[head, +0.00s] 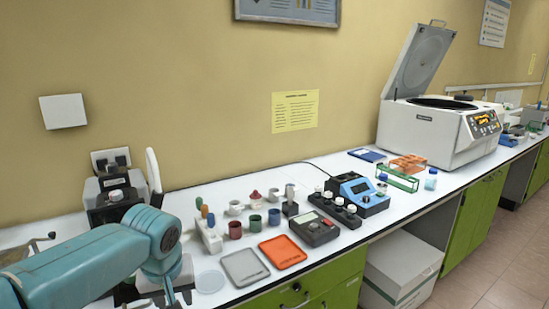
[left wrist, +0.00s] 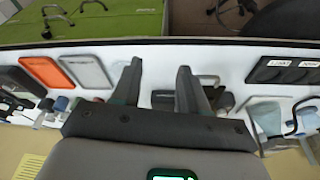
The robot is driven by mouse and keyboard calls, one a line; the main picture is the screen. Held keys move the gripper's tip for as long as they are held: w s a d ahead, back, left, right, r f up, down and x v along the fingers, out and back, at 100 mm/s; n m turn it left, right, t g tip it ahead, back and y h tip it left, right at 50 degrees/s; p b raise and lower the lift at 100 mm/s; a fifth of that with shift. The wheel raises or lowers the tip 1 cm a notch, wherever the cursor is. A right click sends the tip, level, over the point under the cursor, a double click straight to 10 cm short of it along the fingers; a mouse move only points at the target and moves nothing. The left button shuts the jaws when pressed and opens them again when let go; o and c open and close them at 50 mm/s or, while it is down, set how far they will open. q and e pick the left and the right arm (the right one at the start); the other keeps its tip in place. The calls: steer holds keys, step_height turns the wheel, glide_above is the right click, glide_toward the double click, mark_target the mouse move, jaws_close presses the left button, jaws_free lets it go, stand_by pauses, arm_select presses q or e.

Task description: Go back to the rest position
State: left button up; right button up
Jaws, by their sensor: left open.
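My left arm reaches in from the left in the head view and bends down over the left part of the white bench. My left gripper (left wrist: 160,80) shows in the left wrist view with its two dark fingers apart. Nothing is visible between the fingers, and they are over the white bench top near its edge. In the head view its fingers are small and partly cut off by the bottom edge. My right gripper is in neither view.
An orange tray (head: 283,252) and a grey tray (head: 244,267) lie right of my arm. Several cups, a dark meter (head: 314,228) and a blue device (head: 356,190) stand beyond. An open-lidded centrifuge (head: 437,127) stands farther right. Green drawers (left wrist: 90,22) are below the bench.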

arm_select(q)
steer(key=s+d+f+m+g+h, duration=0.1)
steer(key=s+d+f+h, duration=0.15)
steer(key=f, duration=0.95)
steer(key=s+d+f+m+g+h, duration=0.1)
steer(key=s+d+f, duration=0.15)
steer(key=f, duration=0.85)
steer(key=s+d+f, duration=0.1)
steer(key=s+f, duration=0.6)
steer(key=s, duration=0.2)
steer(key=s+d+f+h, duration=0.1)
steer(key=s+f, duration=0.6)
steer(key=s, duration=0.2)
steer(key=shift+s+d+f+g+p, duration=0.3)
steer(key=shift+s+d, duration=0.1)
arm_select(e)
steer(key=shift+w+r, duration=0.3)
